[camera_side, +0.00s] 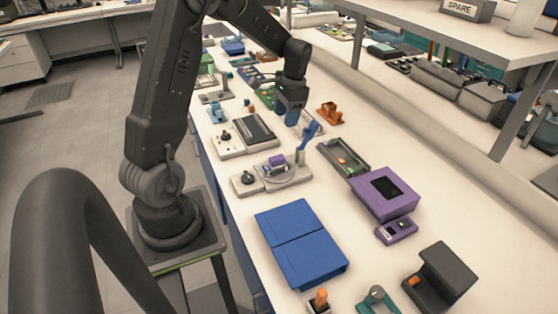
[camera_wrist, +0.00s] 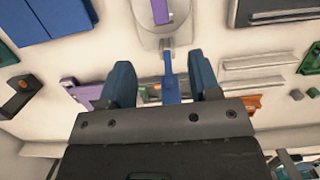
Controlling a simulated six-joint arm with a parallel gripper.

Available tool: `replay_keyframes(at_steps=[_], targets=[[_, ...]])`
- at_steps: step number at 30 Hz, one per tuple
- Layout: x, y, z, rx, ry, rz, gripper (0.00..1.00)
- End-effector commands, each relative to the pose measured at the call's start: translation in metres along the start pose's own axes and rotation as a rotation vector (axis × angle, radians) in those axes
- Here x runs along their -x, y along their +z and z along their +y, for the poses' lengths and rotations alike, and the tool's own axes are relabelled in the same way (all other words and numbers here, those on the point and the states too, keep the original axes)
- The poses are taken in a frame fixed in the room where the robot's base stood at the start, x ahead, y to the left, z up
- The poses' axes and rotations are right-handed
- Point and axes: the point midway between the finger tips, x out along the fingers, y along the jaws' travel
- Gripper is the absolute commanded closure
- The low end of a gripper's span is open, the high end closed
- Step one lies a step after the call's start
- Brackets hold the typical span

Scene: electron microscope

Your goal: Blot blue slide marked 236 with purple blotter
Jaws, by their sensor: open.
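My gripper (camera_side: 292,112) is open above the bench, with its blue fingers pointing down. In the wrist view, its fingers (camera_wrist: 160,66) stand apart on either side of a slim blue piece (camera_wrist: 170,82). That blue piece also shows in the side view (camera_side: 308,131), rising beside a pale grey device. I cannot tell whether the fingers touch it. A small purple block (camera_side: 277,161) sits on the round part of the grey device (camera_side: 290,178); a purple strip on it shows in the wrist view (camera_wrist: 161,12). I cannot read a 236 mark or tell which piece is the slide.
A blue flat case (camera_side: 300,243) lies towards the front. A purple box (camera_side: 384,193) and a small purple unit (camera_side: 396,230) stand to the right. A dark green tray (camera_side: 343,157), an orange part (camera_side: 330,113) and a black-topped device (camera_side: 246,133) surround the gripper. Narrow bare strips lie between them.

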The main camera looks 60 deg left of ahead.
Motion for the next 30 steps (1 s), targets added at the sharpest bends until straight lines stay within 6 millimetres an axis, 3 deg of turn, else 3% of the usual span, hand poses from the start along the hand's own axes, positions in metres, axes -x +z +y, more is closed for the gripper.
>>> replay_keyframes(at_steps=[4,7,15,30], targets=[[0.000,0.000,0.000,0.000,0.000,0.000,0.44],[-0.005,0.001,0.000,-0.001,0.003,0.011,0.54],[-0.059,0.013,0.000,-0.001,0.010,0.144,0.56],[-0.111,0.009,0.000,0.000,0.002,0.176,0.56]])
